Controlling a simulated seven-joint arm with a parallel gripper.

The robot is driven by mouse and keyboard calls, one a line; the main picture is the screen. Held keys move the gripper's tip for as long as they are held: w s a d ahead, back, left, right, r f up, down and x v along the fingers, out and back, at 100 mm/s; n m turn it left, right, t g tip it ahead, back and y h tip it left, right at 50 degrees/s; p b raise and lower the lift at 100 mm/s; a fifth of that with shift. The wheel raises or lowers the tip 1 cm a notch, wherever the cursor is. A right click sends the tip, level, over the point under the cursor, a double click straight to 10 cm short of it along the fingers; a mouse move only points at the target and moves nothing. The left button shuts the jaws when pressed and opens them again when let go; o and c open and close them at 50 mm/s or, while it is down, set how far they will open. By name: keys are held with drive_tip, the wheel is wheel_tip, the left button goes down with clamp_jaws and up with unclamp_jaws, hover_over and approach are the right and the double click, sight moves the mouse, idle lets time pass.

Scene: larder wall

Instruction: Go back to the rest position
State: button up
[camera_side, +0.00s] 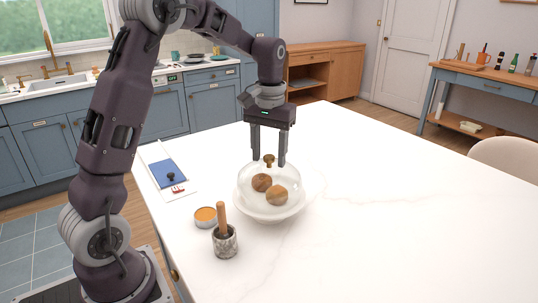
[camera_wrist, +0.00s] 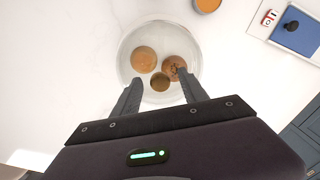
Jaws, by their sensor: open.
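My gripper (camera_side: 268,161) is open and empty, pointing down just above a glass dome (camera_side: 262,177) with a brown knob (camera_side: 268,160). In the side view the knob shows between the fingertips; I cannot tell whether they touch it. The dome covers a white stand (camera_side: 270,213) holding two brown round baked items (camera_side: 277,195). In the wrist view my open fingers (camera_wrist: 161,98) straddle the near side of the dome, with the knob (camera_wrist: 159,81) a little beyond the line of the tips.
An orange-filled tin (camera_side: 206,215) and a stone mortar with a wooden pestle (camera_side: 225,243) stand left of the stand. A white board with a blue panel (camera_side: 168,173) lies on the table's left edge. The table's right side (camera_side: 400,190) is clear.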

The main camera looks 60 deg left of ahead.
drive_tip(key=r, duration=0.5)
drive_tip(key=d+r, duration=0.1)
drive_tip(key=r, duration=0.1)
drive_tip(key=shift+s+r, duration=0.25)
drive_tip(key=shift+s, duration=0.15)
drive_tip(key=s+d+r+m+t, duration=0.2)
drive_tip(key=s+d+r, duration=0.2)
drive_tip(key=s+d, duration=0.3)
drive_tip(key=s+d+f+m+t, duration=0.2)
drive_tip(key=s, duration=0.6)
drive_tip(key=s+d+f+m+t, duration=0.1)
drive_tip(key=s+d+f+m, duration=0.1)
drive_tip(key=s, duration=0.6)
drive_tip(key=shift+s+d+f+t, duration=0.15)
drive_tip(key=shift+d+f+t, duration=0.2)
drive_tip(key=shift+d, duration=0.45)
drive_tip(key=shift+r, duration=0.1)
